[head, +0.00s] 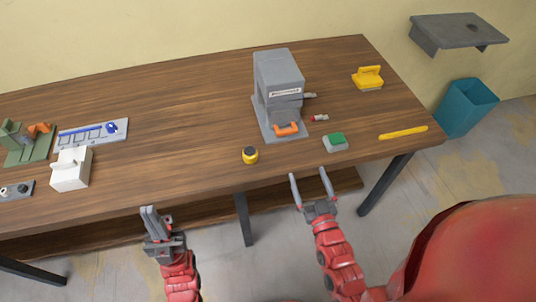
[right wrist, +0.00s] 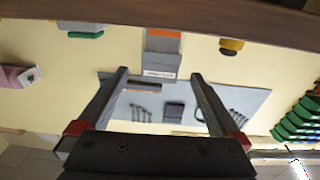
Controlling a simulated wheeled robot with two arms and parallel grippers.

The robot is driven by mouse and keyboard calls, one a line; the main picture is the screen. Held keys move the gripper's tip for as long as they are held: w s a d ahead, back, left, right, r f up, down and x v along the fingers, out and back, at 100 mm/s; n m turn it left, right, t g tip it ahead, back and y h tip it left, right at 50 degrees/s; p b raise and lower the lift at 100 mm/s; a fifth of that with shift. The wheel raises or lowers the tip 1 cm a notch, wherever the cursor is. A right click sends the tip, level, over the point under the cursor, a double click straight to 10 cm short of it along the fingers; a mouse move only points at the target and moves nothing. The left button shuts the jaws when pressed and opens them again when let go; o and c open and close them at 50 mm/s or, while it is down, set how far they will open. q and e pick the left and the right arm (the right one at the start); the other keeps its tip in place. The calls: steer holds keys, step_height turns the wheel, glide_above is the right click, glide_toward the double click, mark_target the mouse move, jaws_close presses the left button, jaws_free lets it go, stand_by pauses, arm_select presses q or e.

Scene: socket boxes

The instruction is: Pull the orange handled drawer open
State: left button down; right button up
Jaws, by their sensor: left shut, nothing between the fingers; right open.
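A grey box (head: 279,72) with a white label stands on a grey base plate on the wooden table. An orange handle (head: 286,129) sticks out low on its front; a drawer front behind it is too small to make out. In the right wrist view the orange handle (right wrist: 163,33) and grey box (right wrist: 162,57) show upside down at the top middle. My right gripper (head: 309,174) is open and empty off the table's front edge, below the handle in the picture and apart from it. My left gripper (head: 150,210) is shut and empty, off the front edge further left.
A yellow-black button (head: 250,155) and a green-topped block (head: 335,142) flank the handle near the front edge. A red-tipped piece (head: 319,118) lies beside the base plate. A yellow bar (head: 403,132) lies right. A white box (head: 71,168) stands left. The middle-left tabletop is clear.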

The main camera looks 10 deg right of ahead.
steer(key=a+f, duration=0.1)
steer(key=p, duration=0.4)
glide_toward(287, 134)
steer(key=shift+g, duration=0.3)
steer(key=w, duration=0.8)
steer(key=shift+w+r, duration=0.2)
steer(key=shift+r, duration=0.15)
